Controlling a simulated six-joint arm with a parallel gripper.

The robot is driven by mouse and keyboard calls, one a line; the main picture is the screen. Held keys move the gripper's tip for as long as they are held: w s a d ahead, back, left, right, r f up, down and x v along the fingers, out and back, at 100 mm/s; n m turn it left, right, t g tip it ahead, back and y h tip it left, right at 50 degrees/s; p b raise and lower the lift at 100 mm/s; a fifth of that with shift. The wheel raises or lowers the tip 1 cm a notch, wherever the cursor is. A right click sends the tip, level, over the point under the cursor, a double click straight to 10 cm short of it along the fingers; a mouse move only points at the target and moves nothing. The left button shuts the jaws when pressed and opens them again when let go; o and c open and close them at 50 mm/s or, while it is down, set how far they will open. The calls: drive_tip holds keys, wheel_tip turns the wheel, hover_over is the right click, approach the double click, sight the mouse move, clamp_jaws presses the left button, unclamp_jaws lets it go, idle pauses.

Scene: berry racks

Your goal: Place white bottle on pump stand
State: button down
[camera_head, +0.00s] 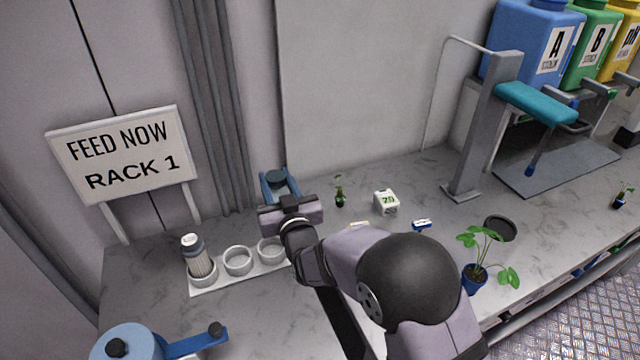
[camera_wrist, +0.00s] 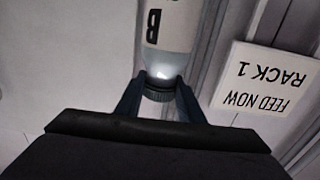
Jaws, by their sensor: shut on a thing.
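My gripper (camera_head: 280,185) is above the back of the bench, near the wall, with its blue fingers pointing away from the head camera. In the wrist view its fingers (camera_wrist: 160,82) are shut around the neck of a white bottle (camera_wrist: 170,33), just by the dark ridged cap (camera_wrist: 158,92). The bottle carries a black letter B, and its far end is out of frame. In the head view only a dark round cap (camera_head: 276,177) shows between the fingers; the body is hidden. A white stand with three rings (camera_head: 238,261) is below and left; I cannot tell whether it is the pump stand.
A grey-white bottle (camera_head: 196,255) stands in the left ring; the other two look empty. A sign (camera_head: 125,160) stands behind, also in the wrist view (camera_wrist: 262,85). A blue device (camera_head: 125,345) is front left. A small plant (camera_head: 340,190) and white block (camera_head: 386,201) are right.

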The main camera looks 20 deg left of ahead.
drive_tip(key=s+a+f+n+g+y, duration=0.4)
drive_tip(key=s+a+n+g+y, duration=0.1)
drive_tip(key=s+a+g, duration=0.3)
drive_tip(key=shift+s+a+n, duration=0.35)
drive_tip(key=shift+s+n, duration=0.35)
drive_tip(key=shift+s, duration=0.15)
drive_tip(key=shift+f, duration=0.1)
wheel_tip(320, 180, down, 7)
drive_tip(key=b, duration=0.3)
drive_tip(key=shift+r+b, duration=0.2)
drive_tip(key=shift+b, duration=0.15)
drive_tip(key=shift+f, duration=0.25)
drive_tip(key=c, duration=1.1)
unclamp_jaws()
drive_tip(key=shift+f, duration=0.1)
